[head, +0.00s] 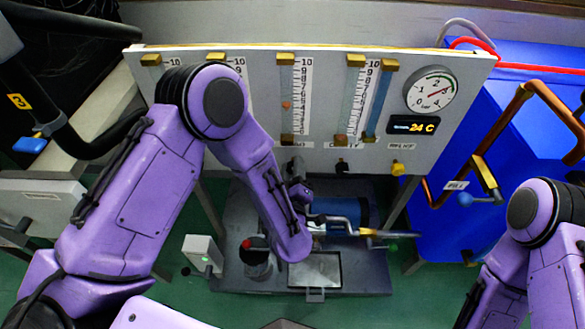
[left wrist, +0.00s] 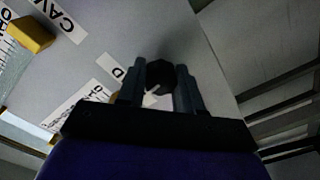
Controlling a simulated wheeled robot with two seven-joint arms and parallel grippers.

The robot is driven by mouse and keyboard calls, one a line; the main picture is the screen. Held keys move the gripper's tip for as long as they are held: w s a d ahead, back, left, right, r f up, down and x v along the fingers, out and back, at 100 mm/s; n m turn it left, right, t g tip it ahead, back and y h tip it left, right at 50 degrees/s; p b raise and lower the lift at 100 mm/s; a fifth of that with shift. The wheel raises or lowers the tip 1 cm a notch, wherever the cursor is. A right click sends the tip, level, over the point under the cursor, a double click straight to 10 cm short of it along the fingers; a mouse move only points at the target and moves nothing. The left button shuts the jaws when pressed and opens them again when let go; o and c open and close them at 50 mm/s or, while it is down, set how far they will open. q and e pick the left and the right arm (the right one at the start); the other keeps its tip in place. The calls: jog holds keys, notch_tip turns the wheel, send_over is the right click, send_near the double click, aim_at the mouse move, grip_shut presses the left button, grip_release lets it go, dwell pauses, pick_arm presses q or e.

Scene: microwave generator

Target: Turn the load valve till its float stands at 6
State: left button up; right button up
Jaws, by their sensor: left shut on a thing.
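The grey panel (head: 330,155) carries upright flow tubes with scales up to 10. A small orange float (head: 287,105) stands around 5 to 6 in the third tube; the exact reading is too small to tell. My left gripper (head: 297,172) is at the panel's lower edge, below that tube. In the left wrist view its fingers (left wrist: 160,82) are shut on a dark round knob (left wrist: 159,74). A label ending in "D" (left wrist: 118,72) sits beside this knob, which fits the load valve; the rest is hidden. My right gripper is out of view.
To the right on the panel are a black knob (head: 341,167), a yellow knob (head: 397,169), a dial gauge (head: 430,91) and a display (head: 413,125) reading 24 C. A blue cabinet (head: 520,120) with a copper pipe stands at right. A machine base lies below the panel.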

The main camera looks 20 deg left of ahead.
pick_arm(q)
jog(key=shift+n, duration=0.6)
jog(key=shift+a, duration=0.1)
jog(key=o, duration=1)
jog(key=shift+o, duration=0.2)
jog(key=v, duration=1)
jog(key=shift+s, duration=0.3)
jog(key=shift+r, duration=0.1)
